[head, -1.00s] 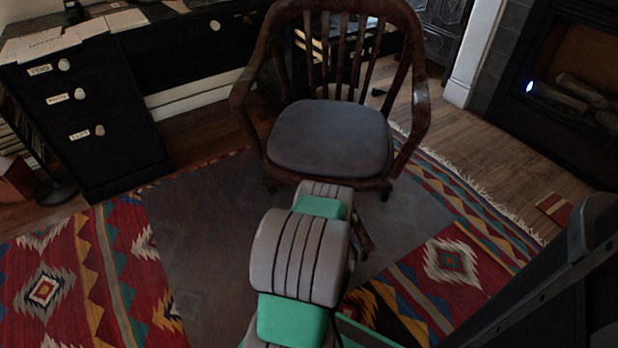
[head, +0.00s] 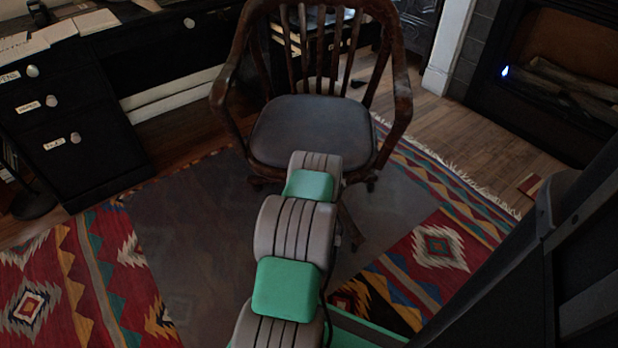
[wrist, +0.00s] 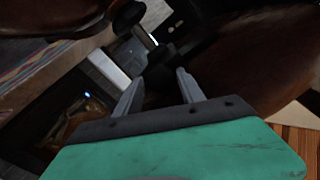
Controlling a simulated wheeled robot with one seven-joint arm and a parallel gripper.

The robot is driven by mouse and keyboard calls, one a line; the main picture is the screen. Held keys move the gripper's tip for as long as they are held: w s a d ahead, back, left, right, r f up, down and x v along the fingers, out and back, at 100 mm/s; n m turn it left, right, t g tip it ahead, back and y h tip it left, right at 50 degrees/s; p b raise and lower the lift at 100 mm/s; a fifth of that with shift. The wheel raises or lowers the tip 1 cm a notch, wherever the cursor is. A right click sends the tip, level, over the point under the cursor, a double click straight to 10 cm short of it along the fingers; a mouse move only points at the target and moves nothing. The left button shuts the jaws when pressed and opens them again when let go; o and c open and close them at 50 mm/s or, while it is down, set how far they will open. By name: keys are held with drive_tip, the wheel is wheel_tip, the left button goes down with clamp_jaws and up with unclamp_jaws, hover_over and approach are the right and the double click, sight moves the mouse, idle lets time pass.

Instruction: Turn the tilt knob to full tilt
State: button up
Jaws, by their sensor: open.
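The wooden swivel chair (head: 312,130) with a grey seat pad stands ahead of me, its seat just beyond my arm. My gripper is hidden in the head view. In the wrist view my gripper (wrist: 158,88) has two grey fingers apart with nothing held between them. It is low, near the dark brown underside of the chair (wrist: 265,50). Dark mechanism parts (wrist: 165,58) show just beyond the fingertips, but I cannot tell for certain which of them is the tilt knob or how it is turned.
A black desk (head: 75,130) with labelled drawers stands at the left. A fireplace (head: 560,80) is at the upper right. A patterned rug (head: 440,245) lies under the chair. A dark panel (head: 540,270) fills the lower right. Bare wood floor shows between the rug and fireplace.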

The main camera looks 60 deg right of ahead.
drive_tip(key=shift+w+d, duration=0.1)
drive_tip(key=shift+d, duration=0.1)
drive_tip(key=shift+c, duration=0.3)
clamp_jaws()
drive_tip(key=shift+n, duration=0.3)
drive_tip(key=shift+n+p, duration=1.35)
drive_tip(key=shift+n, duration=1.35)
